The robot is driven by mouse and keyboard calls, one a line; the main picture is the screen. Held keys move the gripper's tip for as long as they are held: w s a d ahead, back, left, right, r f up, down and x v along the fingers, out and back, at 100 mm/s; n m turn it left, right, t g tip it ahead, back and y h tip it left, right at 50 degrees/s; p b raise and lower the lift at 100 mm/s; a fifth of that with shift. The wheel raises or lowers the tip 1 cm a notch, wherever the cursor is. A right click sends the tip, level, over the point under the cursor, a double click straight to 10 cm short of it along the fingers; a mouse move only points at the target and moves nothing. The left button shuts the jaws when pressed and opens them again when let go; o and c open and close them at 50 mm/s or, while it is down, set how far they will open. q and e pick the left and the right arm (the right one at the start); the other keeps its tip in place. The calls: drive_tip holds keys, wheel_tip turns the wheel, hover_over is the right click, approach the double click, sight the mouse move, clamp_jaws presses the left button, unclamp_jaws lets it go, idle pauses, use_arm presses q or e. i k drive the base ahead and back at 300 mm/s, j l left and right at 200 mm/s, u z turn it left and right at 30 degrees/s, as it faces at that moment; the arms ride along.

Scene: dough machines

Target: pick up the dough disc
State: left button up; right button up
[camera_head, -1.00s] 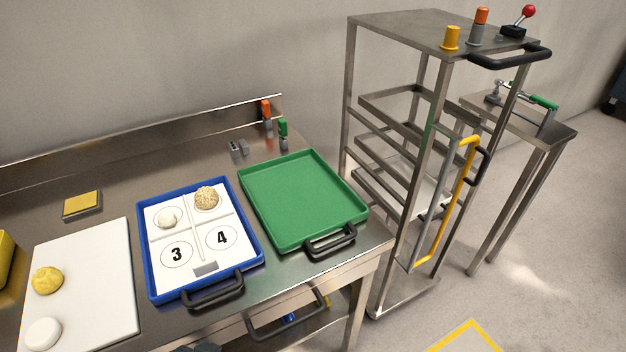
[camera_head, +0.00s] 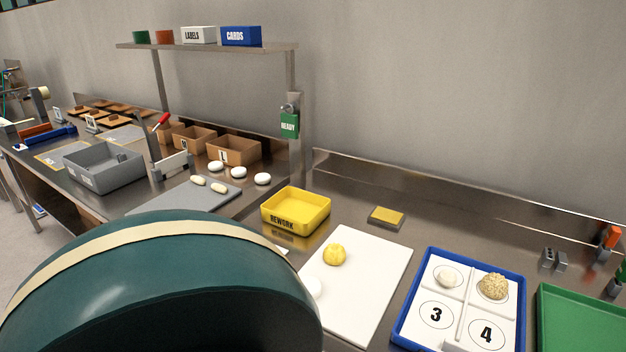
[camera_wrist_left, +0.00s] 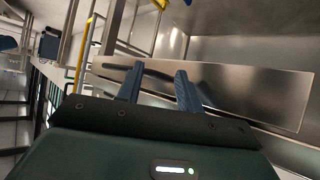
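Several more white rounds (camera_head: 263,179) lie on the counter farther left; which piece is the dough disc I cannot tell for sure. My left gripper (camera_wrist_left: 158,86) shows only in the left wrist view, its two blue fingers apart with nothing between them. It faces bare metal surfaces, and no dough shows there. My right gripper is not in view.
A yellow REWORK bin (camera_head: 296,210) stands behind the board. A blue tray (camera_head: 404,318) with numbered cells and two dough pieces is to its right, then a green tray (camera_head: 580,322). A grey bin (camera_head: 104,168) and brown boxes (camera_head: 234,150) stand farther left.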

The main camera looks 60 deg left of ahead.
sight(314, 284)
drive_tip(key=k+j+u, duration=0.1)
drive_tip(key=u, duration=1.35)
drive_tip(key=l+u, duration=0.2)
drive_tip(key=u, duration=0.3)
